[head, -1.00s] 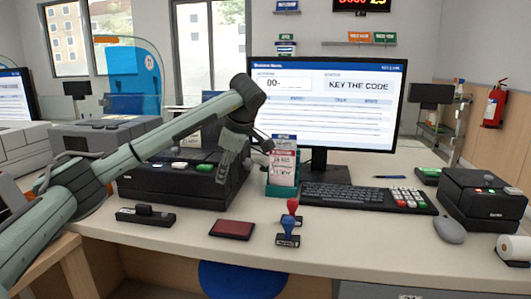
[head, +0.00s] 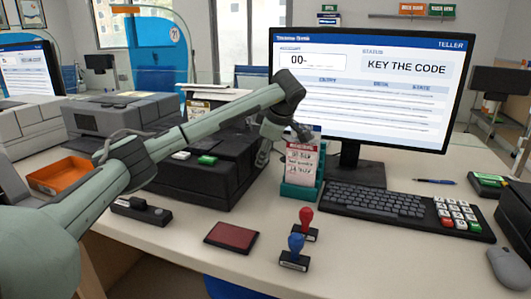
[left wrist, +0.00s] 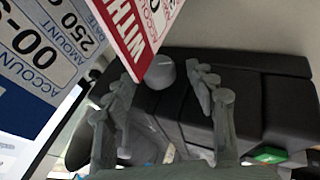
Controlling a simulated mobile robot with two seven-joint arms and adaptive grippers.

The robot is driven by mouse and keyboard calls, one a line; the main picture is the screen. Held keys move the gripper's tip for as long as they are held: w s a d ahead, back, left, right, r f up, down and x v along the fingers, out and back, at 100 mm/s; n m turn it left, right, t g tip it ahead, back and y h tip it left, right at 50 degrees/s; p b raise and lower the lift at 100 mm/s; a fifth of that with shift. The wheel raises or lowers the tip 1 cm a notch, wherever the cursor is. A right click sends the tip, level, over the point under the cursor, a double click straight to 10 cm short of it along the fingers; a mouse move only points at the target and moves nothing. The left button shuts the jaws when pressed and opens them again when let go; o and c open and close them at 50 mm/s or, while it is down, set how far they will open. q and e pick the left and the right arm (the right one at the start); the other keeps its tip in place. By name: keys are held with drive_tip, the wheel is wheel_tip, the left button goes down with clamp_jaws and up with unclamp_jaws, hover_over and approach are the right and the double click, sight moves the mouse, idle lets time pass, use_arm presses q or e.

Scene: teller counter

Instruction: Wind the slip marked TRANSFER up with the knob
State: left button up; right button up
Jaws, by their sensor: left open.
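My left gripper (head: 265,155) is at the right side of the black slip machine (head: 190,178), behind the slip holder. In the left wrist view my left gripper (left wrist: 164,82) is open, with a grey round knob (left wrist: 166,72) on the machine's side between and beyond its fingertips. I cannot tell whether they touch it. A red-headed slip (head: 302,165) stands upright in the teal holder (head: 301,192); a blue-edged slip (left wrist: 40,40) shows beside it in the left wrist view. I cannot read TRANSFER on any slip. My right gripper is not in view.
A monitor (head: 375,85) reads KEY THE CODE. A keyboard (head: 385,205), a blue stamp (head: 295,248), a red stamp (head: 306,220), a red ink pad (head: 231,235) and a mouse (head: 509,266) lie on the counter. The front counter edge is mostly clear.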

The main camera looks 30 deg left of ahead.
use_arm(q)
drive_tip(key=shift+x, duration=0.9)
drive_tip(key=shift+c, duration=0.6)
drive_tip(key=c, duration=1)
drive_tip(key=shift+c, duration=0.2)
